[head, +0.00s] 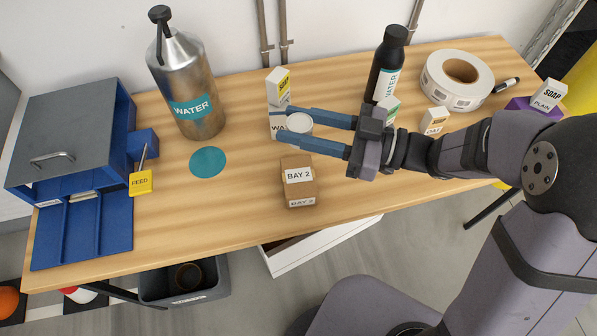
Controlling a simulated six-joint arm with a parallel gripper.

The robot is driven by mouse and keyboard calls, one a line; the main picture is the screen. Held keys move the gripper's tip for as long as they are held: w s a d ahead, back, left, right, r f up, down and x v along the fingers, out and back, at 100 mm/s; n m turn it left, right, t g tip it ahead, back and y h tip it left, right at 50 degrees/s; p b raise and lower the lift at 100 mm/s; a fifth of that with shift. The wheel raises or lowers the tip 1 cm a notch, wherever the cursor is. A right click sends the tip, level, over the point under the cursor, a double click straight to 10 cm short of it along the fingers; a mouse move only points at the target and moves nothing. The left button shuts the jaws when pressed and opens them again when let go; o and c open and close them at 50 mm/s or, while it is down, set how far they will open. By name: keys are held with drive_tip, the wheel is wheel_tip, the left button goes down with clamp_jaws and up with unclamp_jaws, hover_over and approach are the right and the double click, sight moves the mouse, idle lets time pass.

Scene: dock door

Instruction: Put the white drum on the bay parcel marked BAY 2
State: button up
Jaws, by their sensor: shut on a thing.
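The white drum (299,122) is between the blue fingers of my gripper (287,124), which is shut on it. The fingers reach in from the right and hide parts of the drum's sides. The brown bay parcel marked BAY 2 (299,190) sits on the table just in front of the drum, below it in the picture. Its top and front labels both read BAY 2, and nothing lies on it. I cannot tell how high the drum is above the table.
A white carton (278,118) with a small soap box (278,85) above it stands close behind the drum. A metal water bottle (187,90), teal disc (208,162) and blue drawer unit (75,130) are left. A black bottle (388,65) and tape roll (458,75) are right.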

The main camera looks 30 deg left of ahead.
sight(298, 175)
drive_tip(key=shift+s+d+f+n+g, duration=0.2)
drive_tip(key=shift+s+f+n+g, duration=0.1)
drive_tip(key=shift+s+f+g, duration=0.25)
drive_tip(key=shift+f+b, duration=0.8)
drive_tip(key=shift+f, duration=4.1)
drive_tip(key=shift+f, duration=0.15)
drive_tip(key=o, duration=1.1)
drive_tip(key=shift+r, duration=0.25)
drive_tip(key=v, duration=1.2)
drive_tip(key=shift+b, duration=0.3)
